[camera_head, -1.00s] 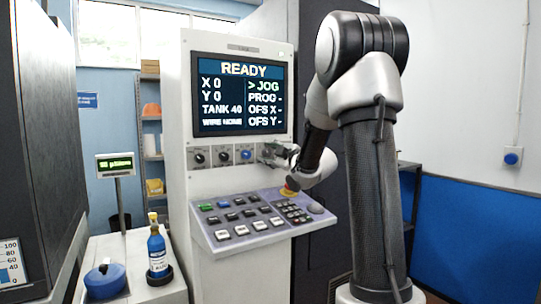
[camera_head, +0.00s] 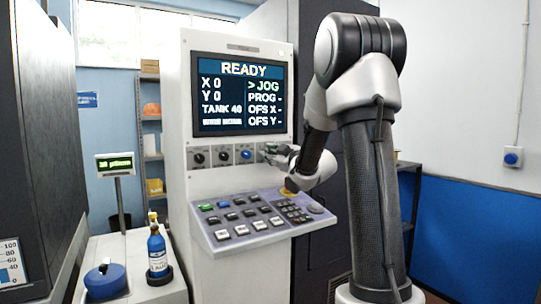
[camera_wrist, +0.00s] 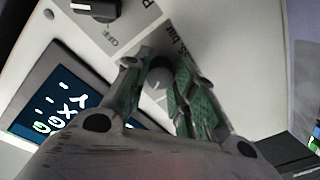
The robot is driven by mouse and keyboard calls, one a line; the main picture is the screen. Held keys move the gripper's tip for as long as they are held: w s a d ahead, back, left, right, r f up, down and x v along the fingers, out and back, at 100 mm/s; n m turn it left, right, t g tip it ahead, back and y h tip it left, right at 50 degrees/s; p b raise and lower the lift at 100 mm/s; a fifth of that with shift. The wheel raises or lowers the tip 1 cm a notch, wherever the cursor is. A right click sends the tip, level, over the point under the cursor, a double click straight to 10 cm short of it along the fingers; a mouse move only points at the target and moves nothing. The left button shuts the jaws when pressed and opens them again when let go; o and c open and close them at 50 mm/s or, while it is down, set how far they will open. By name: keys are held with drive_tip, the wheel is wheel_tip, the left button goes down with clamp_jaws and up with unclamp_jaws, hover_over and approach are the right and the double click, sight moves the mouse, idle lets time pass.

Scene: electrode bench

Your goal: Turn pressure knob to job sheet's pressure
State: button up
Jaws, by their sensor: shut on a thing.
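My gripper (camera_head: 268,153) is at the right end of the knob row on the white machine's panel. In the wrist view my gripper (camera_wrist: 157,90) has its green-padded fingers on both sides of a round grey knob (camera_wrist: 159,74), shut on it. Part of a label with "bar" shows beside this knob. The fingers hide its sides and most of its scale, so its set value cannot be read. In the head view the gripper covers this knob. No job sheet can be made out.
Left of my gripper are a blue knob (camera_head: 246,154) and black knobs (camera_head: 198,158). The screen (camera_head: 238,95) above reads READY and TANK 40. A sloping keypad (camera_head: 258,219) juts out below. A blue bottle (camera_head: 157,252) and a small display (camera_head: 115,163) stand at left.

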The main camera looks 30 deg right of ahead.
drive_tip(key=m, duration=0.5)
idle(0.5)
drive_tip(key=o, duration=1.1)
drive_tip(key=shift+t+h, duration=0.3)
drive_tip(key=shift+c, duration=0.2)
drive_tip(key=s+d, duration=0.1)
drive_tip(key=s, duration=1.1)
drive_tip(key=shift+f, duration=0.4)
drive_tip(key=shift+m, duration=0.3)
